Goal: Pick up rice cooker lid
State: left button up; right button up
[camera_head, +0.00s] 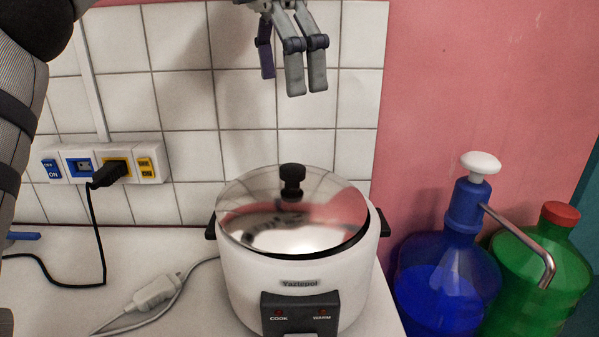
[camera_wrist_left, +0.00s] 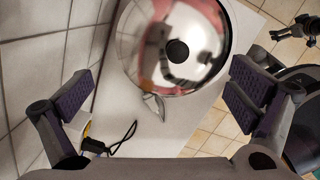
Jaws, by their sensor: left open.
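The rice cooker lid (camera_head: 335,205) is shiny and rounded with a black knob (camera_head: 292,180) on top. It rests on the white rice cooker (camera_head: 240,280), which stands on the counter. My left gripper (camera_head: 290,85) is above the lid in the head view, open, empty and apart from the knob. In the left wrist view, the lid (camera_wrist_left: 205,30) and its knob (camera_wrist_left: 177,51) lie ahead of the spread finger pads (camera_wrist_left: 163,95). A dark jointed part at the top right of that view may be my right gripper (camera_wrist_left: 297,32); its state is unclear.
A tiled wall (camera_head: 180,90) stands close behind the cooker. A power strip (camera_head: 75,165) with a black plug is at left, and a white plug (camera_head: 157,291) lies on the counter. A blue pump bottle (camera_head: 440,275) and green bottle (camera_head: 540,260) stand at right.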

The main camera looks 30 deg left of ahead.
aim_at(287, 165)
pick_arm(q)
jog(key=f, duration=1.1)
jog(key=shift+s+d+f, duration=0.3)
jog(key=shift+s+d, duration=0.1)
jog(key=shift+s, duration=0.1)
grip_shut()
